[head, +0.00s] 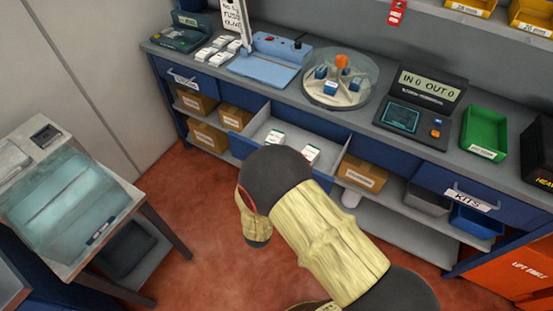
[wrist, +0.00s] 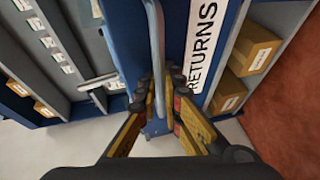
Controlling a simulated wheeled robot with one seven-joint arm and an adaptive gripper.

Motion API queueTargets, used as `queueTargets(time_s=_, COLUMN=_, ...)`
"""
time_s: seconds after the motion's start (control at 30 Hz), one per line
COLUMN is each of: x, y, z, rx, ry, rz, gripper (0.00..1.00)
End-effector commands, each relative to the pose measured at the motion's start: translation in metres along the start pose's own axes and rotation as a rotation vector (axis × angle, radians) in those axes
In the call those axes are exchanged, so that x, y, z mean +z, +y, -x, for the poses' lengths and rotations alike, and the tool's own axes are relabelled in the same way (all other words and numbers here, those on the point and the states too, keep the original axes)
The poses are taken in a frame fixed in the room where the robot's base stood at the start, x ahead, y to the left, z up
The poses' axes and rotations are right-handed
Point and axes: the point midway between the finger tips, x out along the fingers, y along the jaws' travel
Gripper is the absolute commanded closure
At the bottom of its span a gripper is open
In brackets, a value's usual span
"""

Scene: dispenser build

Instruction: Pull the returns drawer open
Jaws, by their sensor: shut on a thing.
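The returns drawer (head: 252,127) is part way out from the counter in the head view. Its grey inside is visible, with small white-and-green boxes (head: 309,153) in it. My arm covers much of its front there, and my gripper is hidden. In the wrist view the blue drawer front carries the white RETURNS label (wrist: 203,45). A grey bar handle (wrist: 155,45) runs up the picture beside the label. My gripper (wrist: 160,95) is shut on the handle, with its fingers on either side of the bar.
Cardboard boxes (head: 362,173) sit on the shelf below the counter. A closed KITS drawer (head: 466,200) is at the right. A glass-topped table (head: 65,200) stands at the left. Red floor (head: 190,215) lies open between the table and counter.

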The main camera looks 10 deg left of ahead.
Motion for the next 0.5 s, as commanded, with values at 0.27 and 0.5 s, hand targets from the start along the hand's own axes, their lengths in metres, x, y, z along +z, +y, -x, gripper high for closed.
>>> queueTargets(time_s=0.27, x=-0.0041, y=-0.0031, z=0.0103, rx=-0.001, ry=0.000, rz=-0.001, gripper=1.00)
queueTargets(time_s=0.5, x=-0.0040, y=-0.0033, z=0.0102, rx=-0.001, ry=-0.001, rz=-0.001, gripper=1.00)
